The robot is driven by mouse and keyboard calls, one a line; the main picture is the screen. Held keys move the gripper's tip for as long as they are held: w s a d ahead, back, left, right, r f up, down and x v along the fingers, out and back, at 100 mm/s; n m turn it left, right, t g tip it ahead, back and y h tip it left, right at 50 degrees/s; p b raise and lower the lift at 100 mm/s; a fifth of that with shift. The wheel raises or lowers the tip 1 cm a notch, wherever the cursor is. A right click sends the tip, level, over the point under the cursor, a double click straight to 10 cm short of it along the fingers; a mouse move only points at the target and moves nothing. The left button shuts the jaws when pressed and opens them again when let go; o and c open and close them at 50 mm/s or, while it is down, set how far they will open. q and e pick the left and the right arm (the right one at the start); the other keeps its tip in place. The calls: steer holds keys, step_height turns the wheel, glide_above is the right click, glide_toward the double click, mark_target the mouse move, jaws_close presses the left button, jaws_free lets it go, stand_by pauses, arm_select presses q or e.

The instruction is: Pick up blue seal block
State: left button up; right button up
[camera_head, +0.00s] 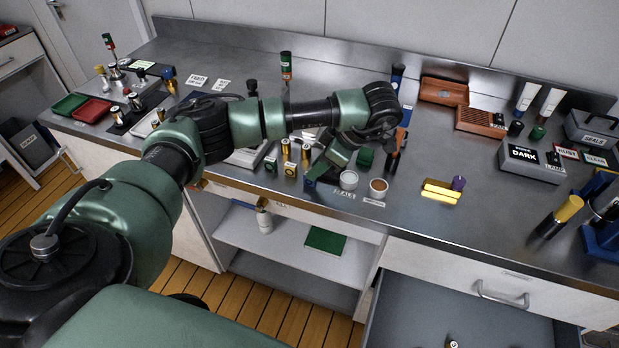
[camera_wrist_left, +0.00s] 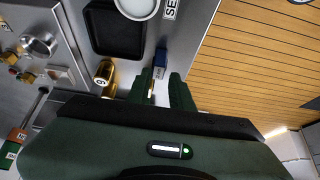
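The blue seal block (camera_wrist_left: 161,58) is a small blue piece with a white label in the left wrist view. In the head view the blue block (camera_head: 310,180) shows near the counter's front edge, partly covered by my gripper. My left gripper (camera_wrist_left: 160,92) is open, with its two green fingers apart and pointing toward the block; it also shows in the head view (camera_head: 322,170). Whether the fingertips touch the block cannot be told. My right gripper is not in view.
A brass cylinder (camera_wrist_left: 104,72) and a black tray (camera_wrist_left: 117,38) lie close by the left finger. A white cup (camera_head: 348,180) and a brown-filled cup (camera_head: 378,188) stand right of the gripper, by the SEALS label (camera_head: 343,194). An open drawer (camera_head: 410,315) lies below.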

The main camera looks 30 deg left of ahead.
arm_select(q)
steer(key=x, duration=0.3)
steer(key=shift+w+a+f, duration=0.15)
steer(key=shift+f, duration=0.2)
steer(key=shift+a+f, duration=0.15)
steer(key=shift+f, duration=0.05)
jaws_close()
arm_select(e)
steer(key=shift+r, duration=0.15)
arm_select(q)
steer(key=shift+r, duration=0.5)
step_height(320, 180, up, 19)
steer(key=p, duration=0.2)
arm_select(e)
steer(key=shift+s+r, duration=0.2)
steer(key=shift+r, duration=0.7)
